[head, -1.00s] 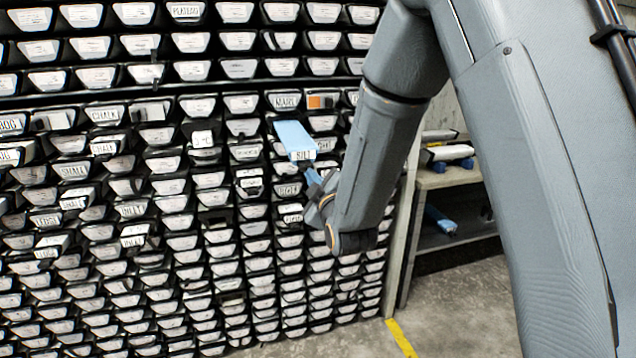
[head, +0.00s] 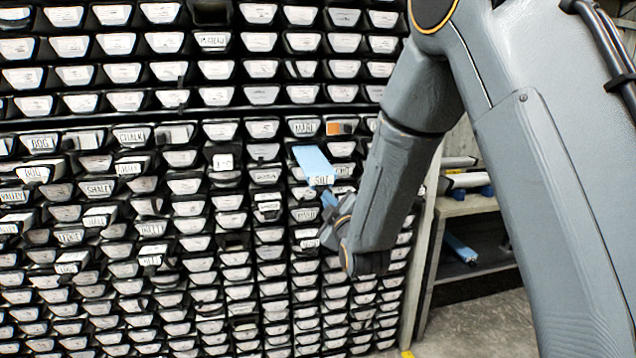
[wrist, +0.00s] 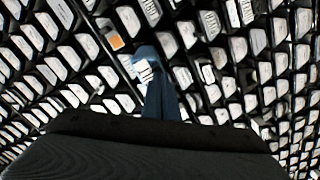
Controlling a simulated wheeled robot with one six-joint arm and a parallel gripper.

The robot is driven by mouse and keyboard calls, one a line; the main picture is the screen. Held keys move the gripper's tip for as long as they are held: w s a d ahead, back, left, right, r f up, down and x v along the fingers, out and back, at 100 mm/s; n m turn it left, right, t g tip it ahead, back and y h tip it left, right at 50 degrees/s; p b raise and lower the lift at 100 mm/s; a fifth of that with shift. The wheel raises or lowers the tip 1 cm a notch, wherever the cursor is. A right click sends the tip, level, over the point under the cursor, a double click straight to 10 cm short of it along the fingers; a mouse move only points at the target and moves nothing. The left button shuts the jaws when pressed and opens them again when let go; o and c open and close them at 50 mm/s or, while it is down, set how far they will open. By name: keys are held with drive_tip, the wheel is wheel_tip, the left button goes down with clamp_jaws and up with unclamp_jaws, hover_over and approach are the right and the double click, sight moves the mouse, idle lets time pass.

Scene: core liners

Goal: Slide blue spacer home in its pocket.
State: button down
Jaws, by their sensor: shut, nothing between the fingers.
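The blue spacer (head: 313,162), a long light-blue piece with a white end label reading "SILT", sticks out of its pocket in the rack, well beyond its neighbours. In the wrist view its blue end (wrist: 146,52) shows just beyond my fingertips. My gripper (head: 328,199) is shut and empty, its blue fingers just below and in front of the spacer's labelled end. The shut fingers also show in the wrist view (wrist: 161,98). I cannot tell whether the fingertips touch the spacer. The inside of the pocket is hidden.
The rack (head: 150,110) is full of white-labelled liners, some sticking out unevenly at the left. An orange-marked end (head: 340,128) is just above right of the spacer. A shelf unit (head: 478,205) with a few liners stands to the right, partly behind my arm.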

drive_tip(key=shift+w+a+r, duration=0.1)
drive_tip(key=shift+w+a, duration=0.05)
drive_tip(key=shift+w, duration=0.4)
drive_tip(key=b+v, duration=0.3)
drive_tip(key=v, duration=0.7)
drive_tip(key=s+d+f+m+g+h, duration=0.2)
drive_tip(key=s+d+f+m+g, duration=0.15)
drive_tip(key=d+f, duration=0.2)
drive_tip(key=s+d+f+m+g+h, duration=0.1)
drive_tip(key=s+d+f+m+g, duration=0.1)
drive_tip(key=d+f+m+g, duration=0.3)
drive_tip(key=s+d+f+m+g+h, duration=0.1)
drive_tip(key=s+d+f+m+g, duration=0.1)
drive_tip(key=s, duration=0.7)
drive_tip(key=s+d+f+m+g+h, duration=0.1)
drive_tip(key=s+d+f+m+g, duration=0.2)
drive_tip(key=s, duration=0.7)
drive_tip(key=d+f+g, duration=0.1)
drive_tip(key=d+g, duration=0.1)
drive_tip(key=g, duration=0.1)
drive_tip(key=shift+d+m, duration=0.35)
